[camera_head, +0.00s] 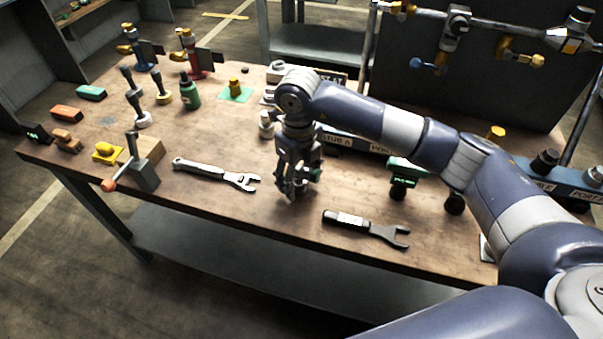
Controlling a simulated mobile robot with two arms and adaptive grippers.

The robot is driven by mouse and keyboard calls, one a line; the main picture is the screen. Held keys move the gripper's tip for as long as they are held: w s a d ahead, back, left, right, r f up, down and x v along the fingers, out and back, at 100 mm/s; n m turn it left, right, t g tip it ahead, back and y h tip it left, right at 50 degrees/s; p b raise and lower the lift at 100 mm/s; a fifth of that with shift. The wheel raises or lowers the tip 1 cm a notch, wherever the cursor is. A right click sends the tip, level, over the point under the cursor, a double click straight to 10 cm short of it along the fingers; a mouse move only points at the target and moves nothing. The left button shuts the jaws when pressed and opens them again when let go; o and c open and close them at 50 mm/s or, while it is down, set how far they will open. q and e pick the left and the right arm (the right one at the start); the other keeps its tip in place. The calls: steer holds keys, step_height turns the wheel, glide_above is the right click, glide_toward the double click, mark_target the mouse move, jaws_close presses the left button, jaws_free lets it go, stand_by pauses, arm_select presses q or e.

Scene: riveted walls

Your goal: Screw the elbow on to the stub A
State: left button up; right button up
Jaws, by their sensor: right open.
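My right gripper (293,188) points down, low over the middle of the wooden bench near its front edge. Its fingers are apart, and I see nothing clearly between them. A blue rail with a label starting "STUB" (338,141) runs behind my right arm; the label's last letter is unclear and the stub there is largely hidden. I cannot pick out the elbow with certainty: a small brass fitting (235,86) stands on a green pad at the back, left of the gripper. My left gripper is out of view.
A green part with black knobs (406,173) is farther right. A clamp-like tool (137,172), bottle (190,92) and several fittings occupy the left.

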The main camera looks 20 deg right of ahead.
steer(key=shift+f, duration=0.8)
steer(key=c, duration=1.2)
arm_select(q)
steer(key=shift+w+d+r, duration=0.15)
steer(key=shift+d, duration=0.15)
arm_select(e)
steer(key=shift+c, duration=0.2)
steer(key=shift+r, duration=0.2)
